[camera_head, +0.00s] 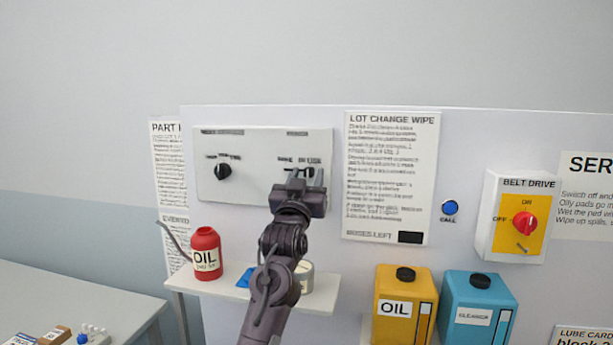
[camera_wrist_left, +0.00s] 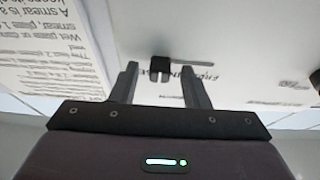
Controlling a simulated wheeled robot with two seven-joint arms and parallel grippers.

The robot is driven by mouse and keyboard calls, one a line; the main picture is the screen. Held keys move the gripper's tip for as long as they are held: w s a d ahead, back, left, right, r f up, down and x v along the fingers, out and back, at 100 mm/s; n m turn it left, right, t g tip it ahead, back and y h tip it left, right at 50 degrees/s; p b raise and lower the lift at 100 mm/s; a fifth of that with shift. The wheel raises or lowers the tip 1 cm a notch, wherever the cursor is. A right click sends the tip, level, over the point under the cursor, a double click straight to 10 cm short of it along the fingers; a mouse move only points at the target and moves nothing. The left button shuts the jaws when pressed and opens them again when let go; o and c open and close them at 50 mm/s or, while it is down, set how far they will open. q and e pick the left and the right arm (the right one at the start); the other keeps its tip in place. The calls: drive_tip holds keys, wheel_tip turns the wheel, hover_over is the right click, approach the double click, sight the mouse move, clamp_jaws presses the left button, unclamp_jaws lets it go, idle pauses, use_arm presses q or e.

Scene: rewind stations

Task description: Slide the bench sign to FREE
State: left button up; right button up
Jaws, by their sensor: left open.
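The bench sign's black slider tab (camera_wrist_left: 160,66) shows in the left wrist view at the left end of a thin slot, where the picture is upside down. Small lettering beside the slot is partly hidden and hard to read there. In the head view the sign's labels (camera_head: 308,162) sit on the white panel (camera_head: 262,144); the right one seems to read IN USE. My left gripper (camera_head: 307,178) is open in front of the sign and covers much of it. In the left wrist view its fingers (camera_wrist_left: 159,72) stand on either side of the tab; contact cannot be told.
A black dial (camera_head: 223,171) is left of the sign on the same panel. Below, a shelf (camera_head: 235,290) holds a red oil can (camera_head: 206,252). A lot change sheet (camera_head: 390,175), call button (camera_head: 450,208) and belt drive switch (camera_head: 518,218) are to the right.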

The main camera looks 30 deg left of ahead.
use_arm(q)
drive_tip(key=shift+c, duration=0.3)
clamp_jaws()
drive_tip(key=a, duration=0.2)
drive_tip(key=s+a+b, duration=0.1)
drive_tip(key=a, duration=0.3)
drive_tip(key=shift+s+a, duration=0.15)
drive_tip(key=shift+s, duration=0.2)
drive_tip(key=shift+c, duration=2)
unclamp_jaws()
drive_tip(key=o, duration=0.5)
drive_tip(key=shift+a, duration=0.1)
drive_tip(key=shift+c, duration=0.2)
